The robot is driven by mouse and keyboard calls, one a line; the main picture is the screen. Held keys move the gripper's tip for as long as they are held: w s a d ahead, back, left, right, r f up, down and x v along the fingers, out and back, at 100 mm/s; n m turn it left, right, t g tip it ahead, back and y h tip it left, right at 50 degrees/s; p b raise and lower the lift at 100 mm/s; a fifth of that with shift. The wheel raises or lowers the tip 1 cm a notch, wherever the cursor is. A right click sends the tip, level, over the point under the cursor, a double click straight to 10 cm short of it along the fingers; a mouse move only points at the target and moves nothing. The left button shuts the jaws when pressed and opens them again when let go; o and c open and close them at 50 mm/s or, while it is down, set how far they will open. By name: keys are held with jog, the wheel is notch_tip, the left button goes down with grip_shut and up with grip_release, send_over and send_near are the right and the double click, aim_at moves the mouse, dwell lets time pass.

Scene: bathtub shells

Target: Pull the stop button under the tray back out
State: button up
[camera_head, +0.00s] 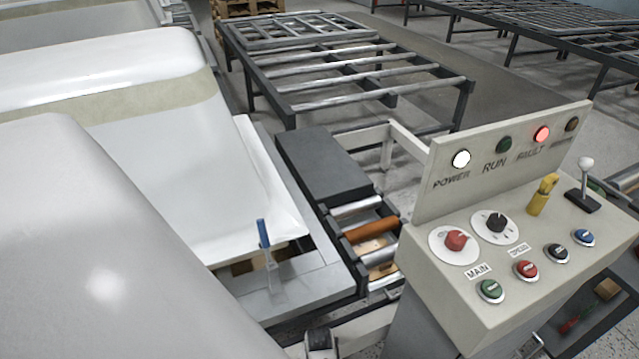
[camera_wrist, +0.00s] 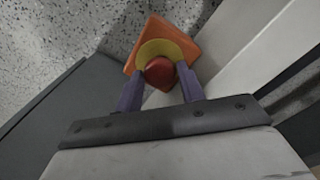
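The stop button (camera_wrist: 160,72) shows in the wrist view as a round red cap. It sits on a yellow disc (camera_wrist: 183,49) on an orange plate (camera_wrist: 187,32). My gripper (camera_wrist: 160,88) has its two purple fingers apart, one on each side of the red cap in the picture. A gap shows between each finger and the cap, so the gripper looks open. How deep the fingertips reach beside the cap is hard to tell. In the head view a dark tray (camera_head: 570,337) holds small items at the lower right. The stop button and my gripper cannot be made out there.
A control console (camera_head: 520,255) stands right of centre in the head view, with a lit red lamp (camera_head: 542,134) and knobs. White tub shells (camera_head: 130,70) fill the left. A roller conveyor (camera_head: 352,211) lies between. In the wrist view, a pale beam (camera_wrist: 235,60) runs close on the right.

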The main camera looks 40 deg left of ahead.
jog(key=c, duration=0.5)
jog(key=shift+c, duration=0.2)
jog(key=shift+r, duration=0.15)
jog(key=shift+r+p, duration=0.25)
jog(key=shift+p, duration=0.15)
jog(key=o, duration=1)
notch_tip(320, 180, up, 6)
jog(key=p, duration=0.6)
